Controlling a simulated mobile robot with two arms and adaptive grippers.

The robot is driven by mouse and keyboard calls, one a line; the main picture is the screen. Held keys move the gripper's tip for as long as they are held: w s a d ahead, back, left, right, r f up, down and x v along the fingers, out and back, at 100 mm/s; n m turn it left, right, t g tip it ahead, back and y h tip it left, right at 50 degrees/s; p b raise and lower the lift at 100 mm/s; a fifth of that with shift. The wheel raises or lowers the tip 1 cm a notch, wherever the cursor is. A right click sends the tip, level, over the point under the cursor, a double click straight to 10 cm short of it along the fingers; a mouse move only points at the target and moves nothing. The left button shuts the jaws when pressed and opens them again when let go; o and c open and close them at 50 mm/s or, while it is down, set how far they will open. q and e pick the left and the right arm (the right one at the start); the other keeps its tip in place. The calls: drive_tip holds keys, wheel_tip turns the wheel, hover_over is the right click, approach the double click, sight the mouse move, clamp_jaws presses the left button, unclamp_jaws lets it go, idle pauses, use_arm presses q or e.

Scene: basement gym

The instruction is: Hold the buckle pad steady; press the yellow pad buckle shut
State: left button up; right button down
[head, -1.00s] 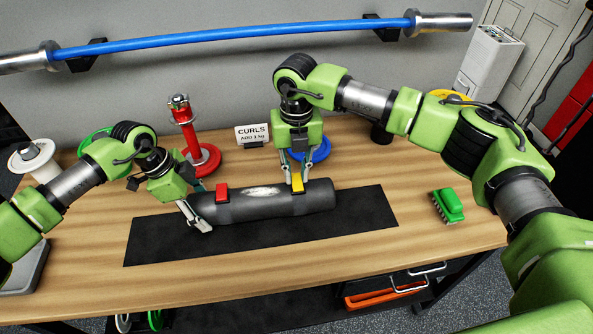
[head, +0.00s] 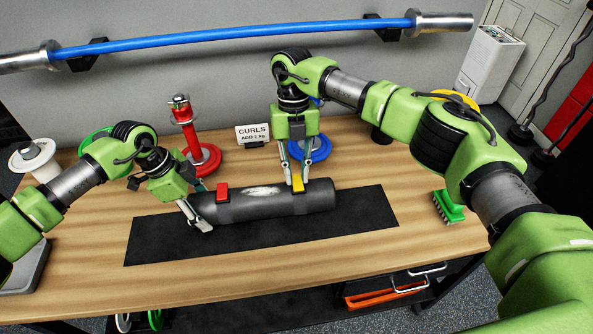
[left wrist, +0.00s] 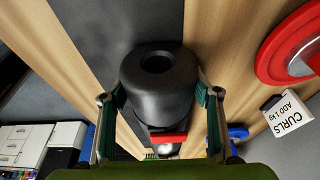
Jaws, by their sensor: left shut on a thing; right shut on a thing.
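The buckle pad (head: 262,207) is a dark grey roll lying on a black mat (head: 165,243). It has a red buckle (head: 222,192) near its left end and a yellow buckle (head: 298,187) towards its right end. My left gripper (head: 201,210) is shut on the pad's left end. In the left wrist view the pad's end (left wrist: 157,85) lies between the two fingers, and the red buckle (left wrist: 168,138) shows behind it. My right gripper (head: 297,184) points down with its fingertips at the yellow buckle and is shut on it. Whether the buckle is fastened is too small to tell.
A red post stand (head: 186,130), a sign reading CURLS (head: 253,134) and a blue disc (head: 314,150) stand behind the pad. A green brush (head: 448,207) lies at the right. A blue bar (head: 240,38) hangs on the wall. The mat's front is clear.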

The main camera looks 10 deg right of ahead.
drive_tip(key=c, duration=1.9)
unclamp_jaws()
drive_tip(key=shift+f, duration=0.1)
use_arm(q)
drive_tip(key=shift+f, duration=0.1)
use_arm(e)
drive_tip(key=v, duration=1.2)
use_arm(q)
drive_tip(key=o, duration=1.3)
drive_tip(key=shift+o, duration=0.2)
